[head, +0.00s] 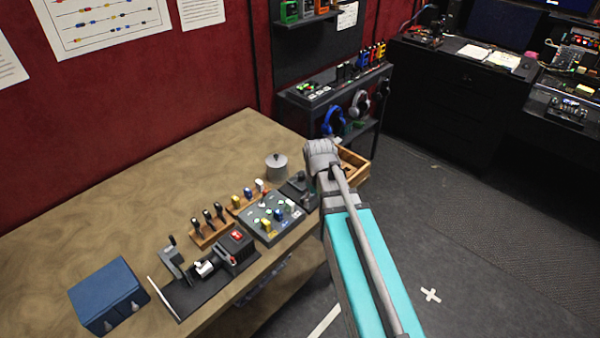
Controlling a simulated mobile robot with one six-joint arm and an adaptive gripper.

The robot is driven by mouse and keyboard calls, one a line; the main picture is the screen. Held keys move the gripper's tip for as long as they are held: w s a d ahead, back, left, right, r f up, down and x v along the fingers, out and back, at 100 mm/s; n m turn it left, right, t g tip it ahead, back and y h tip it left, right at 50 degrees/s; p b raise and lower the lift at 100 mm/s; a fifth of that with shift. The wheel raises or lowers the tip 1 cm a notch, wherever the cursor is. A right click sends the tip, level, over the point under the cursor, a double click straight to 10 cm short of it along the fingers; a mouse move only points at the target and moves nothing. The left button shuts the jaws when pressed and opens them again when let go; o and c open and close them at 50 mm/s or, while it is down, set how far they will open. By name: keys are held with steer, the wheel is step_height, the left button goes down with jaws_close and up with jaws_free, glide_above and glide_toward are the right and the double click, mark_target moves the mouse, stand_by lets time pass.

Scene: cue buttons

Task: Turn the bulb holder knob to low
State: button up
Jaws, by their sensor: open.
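A dark device on a black base plate (190,298) stands near the table's front edge. It carries a white, bulb-like part (205,268), which I take to be the bulb holder. A black block with a red switch (237,235) is at its right end. I cannot make out the knob or its setting at this size. My gripper cannot be made out in this view.
A blue box (108,296) stands left of the device. A wooden rack of levers (210,228), a grey panel with coloured buttons (272,218) and a lidded grey pot (276,167) are behind and right. The wooden table's (130,215) left and back are clear.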

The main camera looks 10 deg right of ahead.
mark_target(302, 175)
steer(key=w+r+n+p, duration=0.2)
steer(key=w+n, duration=0.2)
steer(key=w, duration=0.6)
steer(key=w+r+n+p, duration=0.2)
steer(key=w+n, duration=0.2)
steer(key=w, duration=0.7)
steer(key=shift+w+r+n, duration=0.3)
steer(key=shift+r, duration=0.1)
steer(key=shift+f, duration=0.2)
step_height(302, 175, down, 14)
steer(key=b, duration=1.3)
steer(key=shift+r+b, duration=0.25)
steer(key=shift+b, duration=0.05)
jaws_close()
steer(key=shift+a, duration=0.2)
steer(key=shift+s, duration=0.1)
